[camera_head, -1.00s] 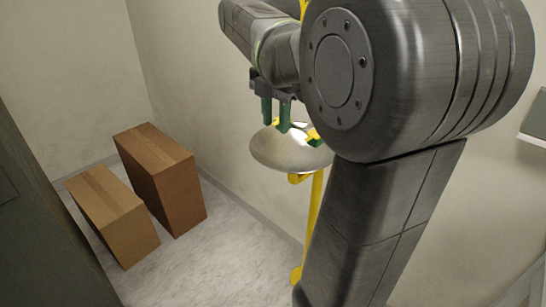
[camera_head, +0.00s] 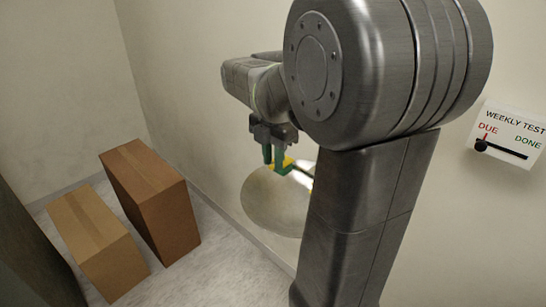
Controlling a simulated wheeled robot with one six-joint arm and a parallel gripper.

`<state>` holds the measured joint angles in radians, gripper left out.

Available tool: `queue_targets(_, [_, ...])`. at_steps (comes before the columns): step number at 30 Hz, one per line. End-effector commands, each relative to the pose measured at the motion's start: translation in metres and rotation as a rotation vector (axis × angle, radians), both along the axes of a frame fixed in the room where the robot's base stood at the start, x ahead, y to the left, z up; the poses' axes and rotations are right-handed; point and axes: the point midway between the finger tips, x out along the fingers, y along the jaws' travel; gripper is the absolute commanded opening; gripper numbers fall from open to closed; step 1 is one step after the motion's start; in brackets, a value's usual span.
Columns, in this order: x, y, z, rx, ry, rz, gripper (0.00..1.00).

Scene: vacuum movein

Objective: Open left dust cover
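A pale round bowl (camera_head: 272,205) stands out from the wall, partly hidden behind my arm. Small yellow and green fittings sit above it. A yellow part (camera_head: 289,161) shows right beside my fingers. Which part is the left dust cover, and how it stands, I cannot make out at this size. My gripper (camera_head: 273,160) is dark grey with green fingers pointing down over the bowl's back left. A narrow gap shows between the fingers. I see nothing clearly held, and contact with the fittings cannot be told.
Two cardboard boxes, a dark one (camera_head: 155,203) and a lighter one (camera_head: 97,245), stand on the floor at left. A wall sign reading "WEEKLY TEST" with a slider (camera_head: 507,134) hangs at right. A dark panel (camera_head: 30,255) edges the lower left.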

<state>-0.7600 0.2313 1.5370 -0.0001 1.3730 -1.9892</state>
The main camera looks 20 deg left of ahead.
Motion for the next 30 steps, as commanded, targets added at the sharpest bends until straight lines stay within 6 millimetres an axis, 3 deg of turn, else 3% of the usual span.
queue_targets(1, [0.0, 0.0, 0.0, 0.0, 0.0, 0.0, 0.13])
queue_targets(3, [0.0, 0.0, 0.0, 0.0, 0.0, 0.0, 0.0])
queue_targets(14, [0.002, -0.001, 0.006, 0.01, 0.035, -0.004, 0.0])
queue_targets(30, [0.014, -0.006, 0.022, 0.14, 0.346, -0.004, 0.0])
